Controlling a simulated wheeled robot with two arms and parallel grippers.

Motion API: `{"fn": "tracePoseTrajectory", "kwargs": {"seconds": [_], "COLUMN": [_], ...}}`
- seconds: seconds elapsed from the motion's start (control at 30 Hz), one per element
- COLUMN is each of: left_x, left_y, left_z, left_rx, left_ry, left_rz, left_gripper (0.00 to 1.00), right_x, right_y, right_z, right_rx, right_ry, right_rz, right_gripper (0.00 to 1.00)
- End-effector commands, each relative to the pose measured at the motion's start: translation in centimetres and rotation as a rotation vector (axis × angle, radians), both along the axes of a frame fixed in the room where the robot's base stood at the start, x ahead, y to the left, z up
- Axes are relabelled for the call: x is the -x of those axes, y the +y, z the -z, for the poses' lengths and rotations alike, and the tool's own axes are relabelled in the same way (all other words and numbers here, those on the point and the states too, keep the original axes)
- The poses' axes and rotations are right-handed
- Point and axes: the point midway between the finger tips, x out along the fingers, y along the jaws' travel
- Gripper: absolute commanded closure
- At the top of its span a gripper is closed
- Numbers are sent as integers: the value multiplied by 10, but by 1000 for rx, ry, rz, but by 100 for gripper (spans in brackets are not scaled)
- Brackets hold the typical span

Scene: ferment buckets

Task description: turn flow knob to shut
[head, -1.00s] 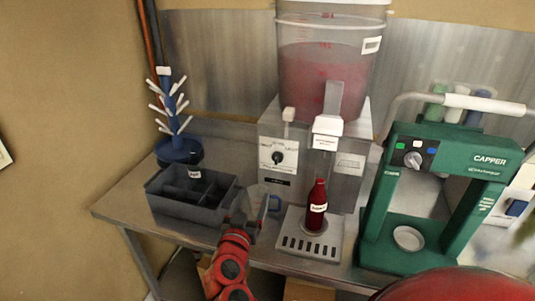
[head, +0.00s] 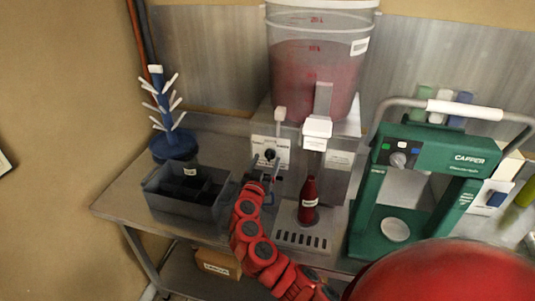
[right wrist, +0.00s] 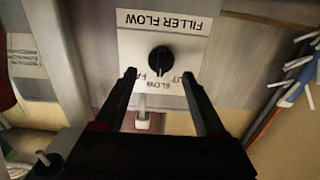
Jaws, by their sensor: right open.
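The black flow knob (right wrist: 160,60) sits on a white FILLER FLOW panel (right wrist: 190,45), which is upside down in the right wrist view. The knob's ridge is roughly vertical there, in line with the SLOW mark; the outer marks are partly covered by my fingers. In the head view the knob (head: 270,154) shows on the filler's front. My right gripper (right wrist: 159,76) is open, its two fingertips apart on either side below the knob, not closed on it. In the head view the right gripper (head: 264,172) is just below the knob. My left gripper is out of view.
A dark red bottle (head: 308,200) stands on the drip tray (head: 302,238) right of my gripper. A grey divided crate (head: 180,205) is at left, by a blue drying tree (head: 172,145). A green capper (head: 435,170) stands at right.

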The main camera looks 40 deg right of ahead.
Motion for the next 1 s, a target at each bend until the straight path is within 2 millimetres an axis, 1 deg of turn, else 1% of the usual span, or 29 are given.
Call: {"fn": "tracePoseTrajectory", "kwargs": {"seconds": [0.1, 0.2, 0.57, 0.67, 0.8, 0.87, 0.9, 0.97, 1.0], "left_x": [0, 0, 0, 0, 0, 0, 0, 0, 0], "left_y": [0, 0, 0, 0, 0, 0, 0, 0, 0], "left_z": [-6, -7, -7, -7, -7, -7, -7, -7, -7], "left_rx": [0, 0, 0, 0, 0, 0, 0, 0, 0], "left_ry": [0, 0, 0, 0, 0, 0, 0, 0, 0], "left_rz": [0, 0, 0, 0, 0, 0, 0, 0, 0], "left_gripper": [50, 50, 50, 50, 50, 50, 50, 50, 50], "right_x": [-8, -12, -15, -15, -15, -15, -15, -14, -14], "right_y": [-10, -13, -16, -16, -16, -16, -16, -16, -16], "right_z": [-1, -1, 0, 0, 0, 0, 0, 0, 0], "right_rx": [0, -1, 0, 0, 0, 0, 0, 0, 0], "right_ry": [1, -2, 0, 0, 0, 0, 0, 0, 0], "right_rz": [4, 0, -2, -2, -1, -1, -1, -1, -1], "right_gripper": [27, 27, 27, 44, 69, 80, 87, 98, 100]}}
